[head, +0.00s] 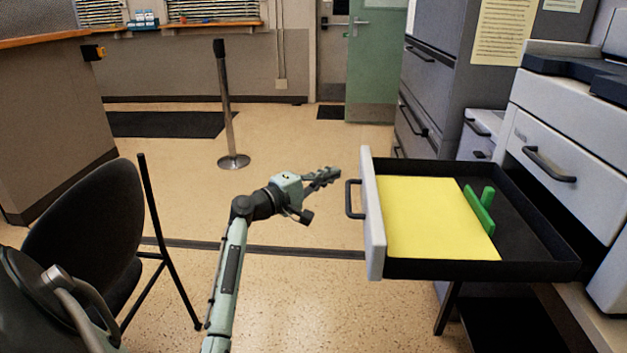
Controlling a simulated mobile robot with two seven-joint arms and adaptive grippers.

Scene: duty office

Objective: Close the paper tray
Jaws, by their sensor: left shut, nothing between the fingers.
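The paper tray (373,225) is pulled out to the left from the white machine (560,140) at the right. It has a white front panel with a dark handle (352,199) and black walls. A stack of yellow paper (425,215) lies in it beside a green guide (480,210). My left gripper (337,173) is shut and empty. In the picture it is just left of the tray's front panel, slightly above the handle, apparently apart from it. My right gripper is not in view.
A dark chair (85,225) stands at the left. A stanchion post (226,110) stands on the floor farther back. Grey filing cabinets (428,85) stand behind the tray. The floor left of the tray is open.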

